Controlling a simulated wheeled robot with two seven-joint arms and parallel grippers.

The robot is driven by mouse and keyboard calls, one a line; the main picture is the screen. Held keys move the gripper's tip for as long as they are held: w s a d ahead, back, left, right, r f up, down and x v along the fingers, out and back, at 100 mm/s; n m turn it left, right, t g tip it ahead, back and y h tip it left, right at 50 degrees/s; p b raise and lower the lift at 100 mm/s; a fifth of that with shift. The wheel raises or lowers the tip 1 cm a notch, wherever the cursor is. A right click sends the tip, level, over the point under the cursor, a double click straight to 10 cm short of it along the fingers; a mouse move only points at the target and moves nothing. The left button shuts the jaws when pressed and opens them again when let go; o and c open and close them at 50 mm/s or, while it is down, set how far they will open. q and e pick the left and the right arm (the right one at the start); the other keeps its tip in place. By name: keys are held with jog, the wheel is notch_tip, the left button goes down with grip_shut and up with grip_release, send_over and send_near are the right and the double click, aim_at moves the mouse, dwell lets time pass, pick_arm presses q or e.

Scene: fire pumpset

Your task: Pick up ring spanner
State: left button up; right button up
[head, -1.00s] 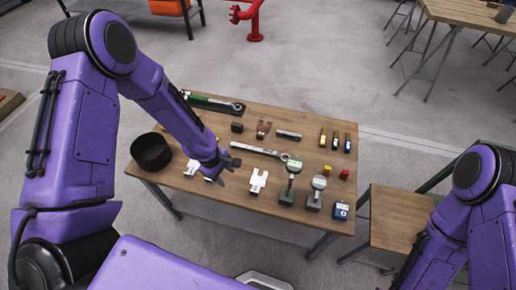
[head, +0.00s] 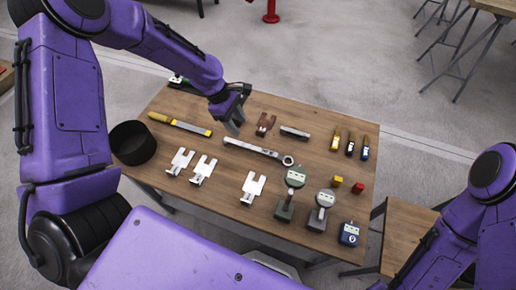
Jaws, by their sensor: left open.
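The ring spanner (head: 255,149), silver-grey with a ring at its right end, lies flat in the middle of the wooden table (head: 220,228). My left gripper (head: 235,127) points down just behind the spanner's left end, apart from it as far as I can tell. It is open and holds nothing that I can see. My right arm is at the right edge; its gripper is out of view.
A yellow-ended bar (head: 180,125) and a black round bin (head: 132,143) are at left. White forked pieces (head: 253,187) and gauges (head: 321,210) stand in front. A brown forked block (head: 265,123) and grey bar (head: 295,133) lie behind. Yellow and red blocks (head: 358,188) are at right.

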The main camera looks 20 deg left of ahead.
aim_at(249, 146)
pick_arm(q)
jog(key=x, duration=1.1)
jog(key=shift+s+a+f, duration=0.15)
jog(key=shift+s+a, duration=0.1)
jog(key=shift+a, duration=0.05)
grip_shut()
